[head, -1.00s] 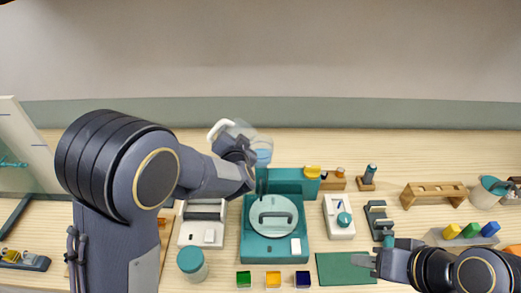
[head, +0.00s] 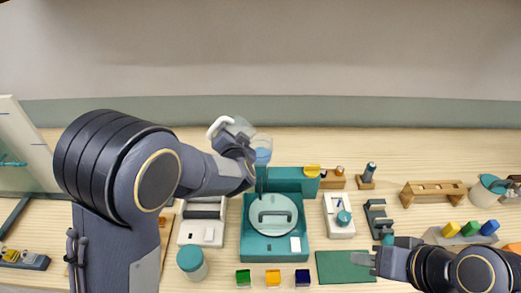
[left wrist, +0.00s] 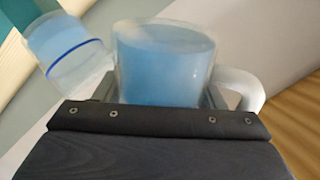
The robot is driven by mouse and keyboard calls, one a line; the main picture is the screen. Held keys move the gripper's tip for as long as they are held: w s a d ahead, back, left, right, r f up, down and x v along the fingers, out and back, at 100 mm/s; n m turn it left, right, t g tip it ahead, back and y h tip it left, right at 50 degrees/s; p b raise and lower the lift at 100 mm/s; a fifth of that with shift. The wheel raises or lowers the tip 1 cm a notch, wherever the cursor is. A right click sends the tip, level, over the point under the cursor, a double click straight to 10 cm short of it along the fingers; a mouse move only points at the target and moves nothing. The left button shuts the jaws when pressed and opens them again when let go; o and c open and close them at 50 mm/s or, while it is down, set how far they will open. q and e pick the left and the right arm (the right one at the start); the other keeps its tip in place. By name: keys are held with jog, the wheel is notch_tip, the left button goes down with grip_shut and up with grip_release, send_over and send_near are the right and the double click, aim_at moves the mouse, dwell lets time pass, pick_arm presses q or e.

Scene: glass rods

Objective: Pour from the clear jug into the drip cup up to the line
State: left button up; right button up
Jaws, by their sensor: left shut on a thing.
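My left gripper (left wrist: 160,105) is shut on the clear jug (left wrist: 165,70), which holds light blue liquid. In the head view the jug (head: 240,126) is held above the bench, its pale handle to the left; my gripper partly hides it. The drip cup (left wrist: 68,48) is clear, with a dark blue line and light blue liquid inside. In the head view the cup (head: 263,146) is just right of the jug, behind the teal machine. I cannot tell whether the liquid meets the line, or see a stream. My right gripper (head: 364,261) looks open and empty, low on the right.
The teal machine (head: 258,246) with a round lid stands in front of the cup. A teal-lidded jar (head: 192,262), small coloured blocks (head: 273,279) and a green mat (head: 338,267) are nearer. A wooden rack (head: 432,193) is at the right. Bare bench lies behind.

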pick_arm(q)
jog(key=shift+r+m+g+y, duration=0.4)
jog(key=shift+r+m, duration=0.25)
jog(key=shift+m, duration=0.15)
dwell(3.2)
jog(key=shift+r, duration=0.1)
jog(key=shift+d+r+m+g+y, duration=0.15)
jog(key=shift+r+m+g+y, duration=0.15)
jog(key=shift+r+m+y, duration=0.4)
dwell(3.2)
